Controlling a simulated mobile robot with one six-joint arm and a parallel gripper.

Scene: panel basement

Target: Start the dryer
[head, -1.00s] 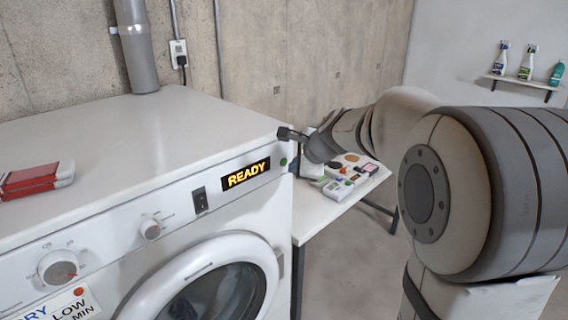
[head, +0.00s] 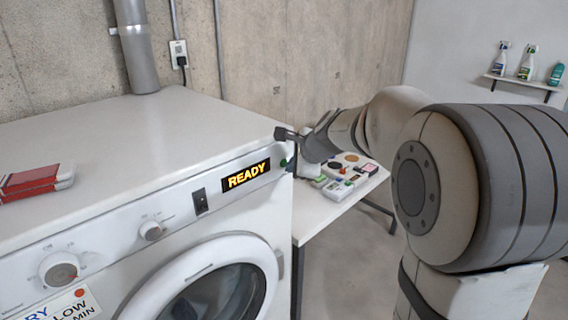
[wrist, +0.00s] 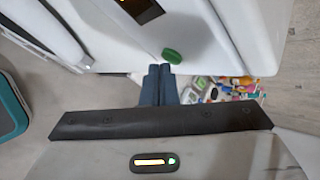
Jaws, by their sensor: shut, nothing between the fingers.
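The white dryer (head: 120,125) fills the left of the head view. Its display (head: 246,176) reads READY in yellow letters. A green button (head: 284,162) sits right of the display, near the front panel's right corner. It also shows in the wrist view (wrist: 172,56). My gripper (head: 292,150) is at that corner, close to the button. In the wrist view my gripper (wrist: 159,70) has its two dark fingers together and empty, tips just below the button. I cannot tell whether they touch it.
A dark switch (head: 200,201) and two knobs, one small (head: 151,231) and one large (head: 60,269), are on the panel. A red and white box (head: 36,182) lies on top. A white table (head: 318,222) with several small items stands right of the dryer. A bottle shelf (head: 521,81) hangs behind.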

